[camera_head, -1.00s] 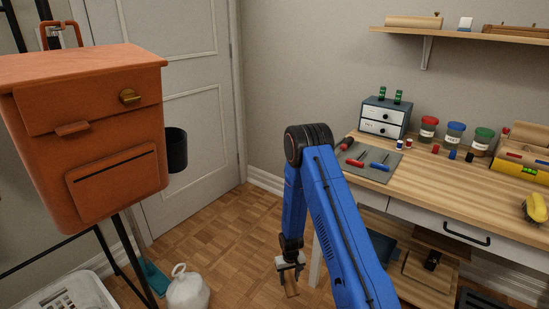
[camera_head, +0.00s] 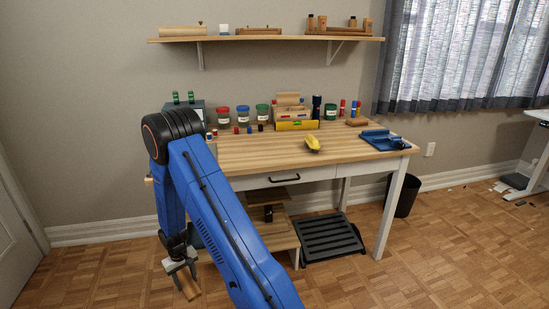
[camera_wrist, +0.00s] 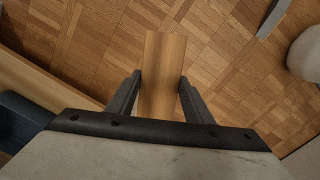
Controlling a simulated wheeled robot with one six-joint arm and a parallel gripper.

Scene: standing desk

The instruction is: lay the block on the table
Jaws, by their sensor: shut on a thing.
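The block (camera_wrist: 163,72) is a plain wooden bar. My gripper (camera_wrist: 160,90) is shut on it, with one finger on each side in the wrist view. In the head view my gripper (camera_head: 184,267) hangs low over the floor at the left, and the block (camera_head: 187,285) points down from it. The table (camera_head: 250,150) is a light wood desk with white legs, to the right of my gripper and higher than it. My blue arm covers the table's left end.
On the table stand lidded jars (camera_head: 243,115), a wooden box with a yellow level (camera_head: 297,125), a yellow tool (camera_head: 312,143) and a blue vise (camera_head: 383,139). The front middle of the top is bare. A shelf (camera_head: 265,38) hangs above. A black footrest (camera_head: 330,238) lies below.

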